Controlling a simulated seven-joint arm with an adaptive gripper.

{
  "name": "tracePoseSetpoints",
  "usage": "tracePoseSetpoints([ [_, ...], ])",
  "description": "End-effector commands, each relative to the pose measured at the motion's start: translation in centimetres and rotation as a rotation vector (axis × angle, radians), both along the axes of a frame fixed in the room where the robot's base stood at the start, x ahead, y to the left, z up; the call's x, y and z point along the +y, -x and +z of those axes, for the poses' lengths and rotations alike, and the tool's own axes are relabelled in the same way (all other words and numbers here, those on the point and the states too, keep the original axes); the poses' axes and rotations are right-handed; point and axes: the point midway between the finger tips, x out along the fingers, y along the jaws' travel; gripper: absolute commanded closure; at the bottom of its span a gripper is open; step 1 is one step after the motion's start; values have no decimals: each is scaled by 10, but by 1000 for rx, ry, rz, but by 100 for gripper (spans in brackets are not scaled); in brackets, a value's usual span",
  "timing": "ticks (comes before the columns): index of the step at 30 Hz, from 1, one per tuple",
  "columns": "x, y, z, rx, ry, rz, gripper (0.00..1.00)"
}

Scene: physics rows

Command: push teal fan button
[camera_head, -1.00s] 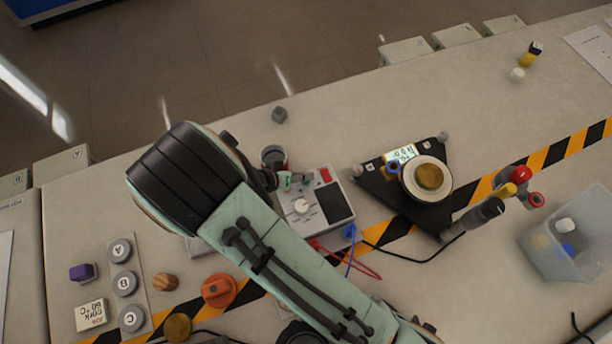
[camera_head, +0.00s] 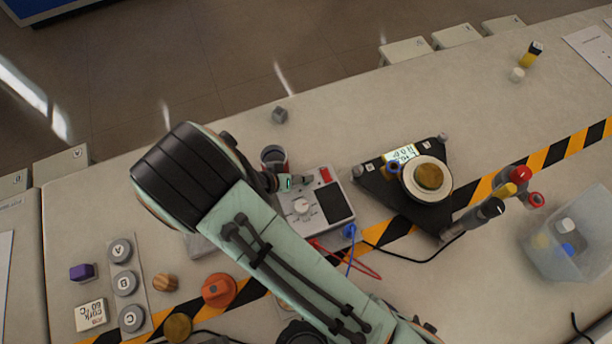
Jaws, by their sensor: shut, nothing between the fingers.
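The grey-white control box (camera_head: 312,219) has a white round knob (camera_head: 302,206), a red switch (camera_head: 325,175) and a dark panel. My gripper (camera_head: 302,181) is shut and empty, at the box's upper left corner, just left of the red switch. I cannot make out the teal fan button as a separate thing; the fingertips cover the spot where a small teal patch showed before. Whether they touch or press it cannot be told. A small green-teal light (camera_head: 287,183) shows on my gripper.
A dark cup (camera_head: 273,156) stands close behind my gripper. A black triangular stand (camera_head: 375,188) with a round plate is right of the box. Blue and red cables (camera_head: 350,250) run below it. An orange knob (camera_head: 219,290) sits at the lower left.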

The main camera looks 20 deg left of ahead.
Motion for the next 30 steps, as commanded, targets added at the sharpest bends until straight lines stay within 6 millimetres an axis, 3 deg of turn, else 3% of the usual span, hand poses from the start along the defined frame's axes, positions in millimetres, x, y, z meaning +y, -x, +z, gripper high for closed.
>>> tracePoseSetpoints([
  [30,0,0,9,0,-1,-1,100],
])
